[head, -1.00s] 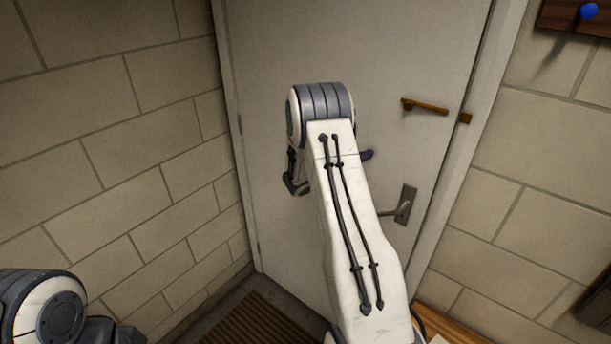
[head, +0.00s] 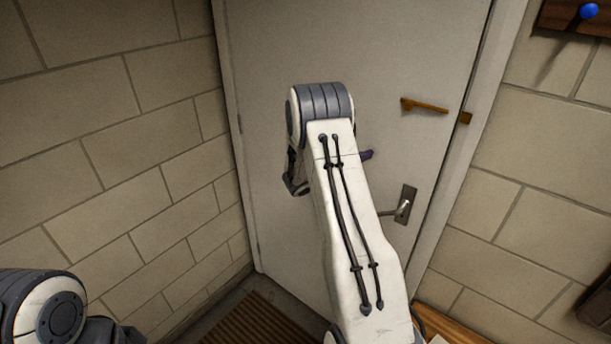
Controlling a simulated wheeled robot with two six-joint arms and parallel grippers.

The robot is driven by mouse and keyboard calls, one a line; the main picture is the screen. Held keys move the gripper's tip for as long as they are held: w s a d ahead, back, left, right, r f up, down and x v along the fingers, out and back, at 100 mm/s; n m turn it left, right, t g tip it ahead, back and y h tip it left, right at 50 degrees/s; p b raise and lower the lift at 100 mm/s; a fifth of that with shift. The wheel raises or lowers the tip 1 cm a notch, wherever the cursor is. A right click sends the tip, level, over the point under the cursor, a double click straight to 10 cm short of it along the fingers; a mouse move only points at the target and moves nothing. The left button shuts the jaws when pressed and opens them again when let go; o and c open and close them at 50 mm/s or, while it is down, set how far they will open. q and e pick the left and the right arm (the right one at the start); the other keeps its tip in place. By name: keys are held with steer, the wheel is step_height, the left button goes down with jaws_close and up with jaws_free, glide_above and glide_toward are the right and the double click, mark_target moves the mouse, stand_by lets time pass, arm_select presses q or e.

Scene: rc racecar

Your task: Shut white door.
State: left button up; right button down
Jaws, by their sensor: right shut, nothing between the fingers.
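The white door (head: 400,55) fills the middle of the head view and sits in or very close to its frame (head: 478,120) on the right. It has a metal lever handle (head: 404,205) on a dark plate and a brass latch (head: 424,105) above it. My right arm stretches up in front of the door. My right gripper (head: 297,186) is shut and empty, partly hidden behind the arm, in front of the door's left part. Whether it touches the door I cannot tell. My left arm shows only at the lower left, and its gripper is out of view.
A brick wall (head: 120,150) stands close on the left, and another (head: 540,200) on the right of the frame. A wooden rack (head: 570,20) with a blue knob (head: 589,11) hangs at the upper right. A brown ribbed mat (head: 255,322) lies on the floor below the door.

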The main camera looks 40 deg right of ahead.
steer(key=shift+w+d, duration=0.1)
steer(key=shift+d, duration=0.2)
stand_by(0.4)
steer(key=shift+s+a+b, duration=0.25)
steer(key=shift+a+b, duration=0.15)
steer(key=shift+a, duration=0.4)
steer(key=shift+s+a+b, duration=0.2)
steer(key=shift+a+b, duration=0.2)
steer(key=shift+a, duration=0.45)
steer(key=shift+s+a+b, duration=0.25)
steer(key=shift+a+b, duration=0.15)
steer(key=shift+a, duration=0.4)
